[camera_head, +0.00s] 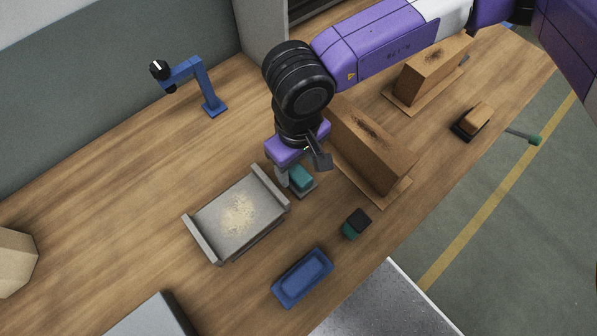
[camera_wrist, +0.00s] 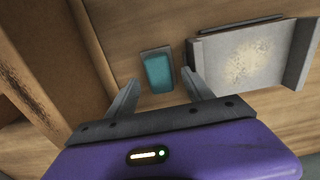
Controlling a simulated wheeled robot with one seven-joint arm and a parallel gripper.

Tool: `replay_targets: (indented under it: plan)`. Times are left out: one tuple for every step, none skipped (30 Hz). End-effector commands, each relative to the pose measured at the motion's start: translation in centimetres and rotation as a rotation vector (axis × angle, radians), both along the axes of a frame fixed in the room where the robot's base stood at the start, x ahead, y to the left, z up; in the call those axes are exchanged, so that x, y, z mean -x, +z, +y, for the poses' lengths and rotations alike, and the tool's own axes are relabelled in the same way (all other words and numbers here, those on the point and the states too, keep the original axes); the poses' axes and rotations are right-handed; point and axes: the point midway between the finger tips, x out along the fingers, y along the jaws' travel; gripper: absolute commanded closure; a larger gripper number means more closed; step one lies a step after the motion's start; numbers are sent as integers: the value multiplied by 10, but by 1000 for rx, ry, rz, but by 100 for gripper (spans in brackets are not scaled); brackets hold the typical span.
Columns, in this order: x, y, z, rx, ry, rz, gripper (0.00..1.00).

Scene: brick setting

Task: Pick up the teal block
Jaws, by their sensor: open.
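The teal block (camera_head: 301,177) sits on a small grey base on the wooden table, just right of the grey tray, in the head view. It also shows in the wrist view (camera_wrist: 158,73), just beyond the fingertips and between their lines. My gripper (camera_head: 300,172) is above and around the block's near area in the head view, and partly hides it. In the wrist view my gripper (camera_wrist: 158,80) has its two fingers spread apart with nothing between them but table and the block ahead.
A grey tray (camera_head: 215,225) with pale grains stands left of the block. A brown block (camera_head: 370,150) on a board stands close to its right. A black and teal item (camera_head: 356,223) and a blue tray (camera_head: 302,277) lie nearer. A blue stand (camera_head: 205,85) is at the back.

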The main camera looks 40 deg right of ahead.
Motion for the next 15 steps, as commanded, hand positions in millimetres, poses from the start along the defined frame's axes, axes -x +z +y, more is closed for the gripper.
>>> replay_targets:
  plan:
    - [1, -4, 0, -2, -3, 3, 40]
    - [2, -8, 0, -2, -2, 4, 40]
    - [1, -14, 0, -2, -1, 2, 40]
    - [1, -17, 0, -2, -1, 2, 40]
    - [1, -21, 0, -1, -1, 2, 40]
    - [1, -24, 0, -1, -1, 1, 40]
    - [1, -26, 0, -1, -1, 1, 40]
    - [1, -28, 0, -1, 0, 1, 40]
    - [1, -29, -1, 0, 0, 0, 40]
    - [1, -30, -1, 1, 0, 0, 40]
    - [0, -31, -1, 1, 0, -1, 40]
    - [0, -31, -1, 1, 0, -1, 40]
    - [0, -31, -1, 1, 0, -1, 40]
    - [0, -31, -1, 1, 0, -1, 40]
    - [0, -31, -1, 1, 0, -1, 40]
